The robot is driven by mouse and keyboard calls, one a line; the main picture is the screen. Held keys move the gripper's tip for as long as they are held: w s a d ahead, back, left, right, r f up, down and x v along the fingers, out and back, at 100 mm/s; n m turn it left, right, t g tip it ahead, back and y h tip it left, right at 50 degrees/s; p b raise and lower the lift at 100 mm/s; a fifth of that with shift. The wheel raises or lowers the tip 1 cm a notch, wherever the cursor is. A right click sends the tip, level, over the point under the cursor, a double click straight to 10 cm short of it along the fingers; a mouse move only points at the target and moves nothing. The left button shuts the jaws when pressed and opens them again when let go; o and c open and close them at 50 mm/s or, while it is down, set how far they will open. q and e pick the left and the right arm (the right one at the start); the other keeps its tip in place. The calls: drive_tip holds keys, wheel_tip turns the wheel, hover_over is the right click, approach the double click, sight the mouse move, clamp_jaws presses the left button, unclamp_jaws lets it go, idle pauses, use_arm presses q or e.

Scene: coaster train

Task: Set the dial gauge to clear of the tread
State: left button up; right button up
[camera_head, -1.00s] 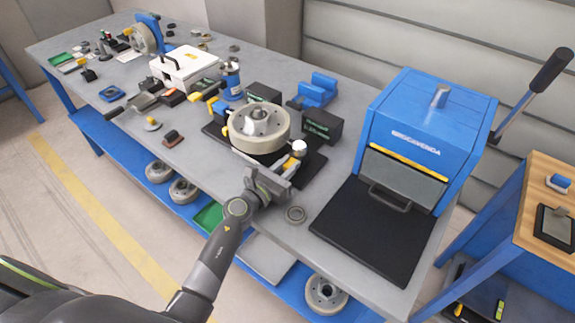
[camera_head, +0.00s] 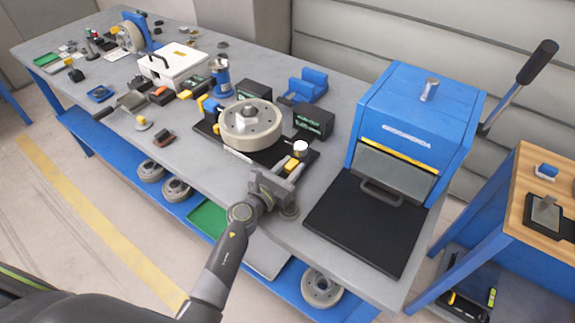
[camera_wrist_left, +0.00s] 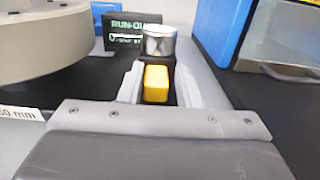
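The dial gauge (camera_head: 300,147) has a round silver-white top and stands beside the large pale wheel (camera_head: 250,125), with a visible gap between them. A yellow block (camera_head: 291,165) sits on the near side of the gauge. In the left wrist view, the gauge's silver cylinder (camera_wrist_left: 160,42) stands behind the yellow block (camera_wrist_left: 156,83). My left gripper (camera_head: 279,183) has its two fingers on either side of this block. The left finger is very close to it and a narrow dark strip shows at its right; whether they clamp it is unclear. My right gripper is not in view.
A blue press (camera_head: 415,125) with a black plate (camera_head: 365,225) stands to the right. Black boxes (camera_head: 314,120) and a blue V-shaped block (camera_head: 305,86) stand behind the wheel.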

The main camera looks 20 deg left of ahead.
use_arm(q)
drive_tip(key=shift+o, duration=1.2)
drive_tip(key=shift+d, duration=0.1)
drive_tip(key=shift+s, duration=0.1)
drive_tip(key=shift+s+a, duration=0.25)
drive_tip(key=shift+s, duration=0.1)
drive_tip(key=b+v, duration=0.2)
drive_tip(key=v, duration=1.4)
drive_tip(key=shift+s+b, duration=0.3)
drive_tip(key=shift+b, duration=0.1)
drive_tip(key=shift+r, duration=0.15)
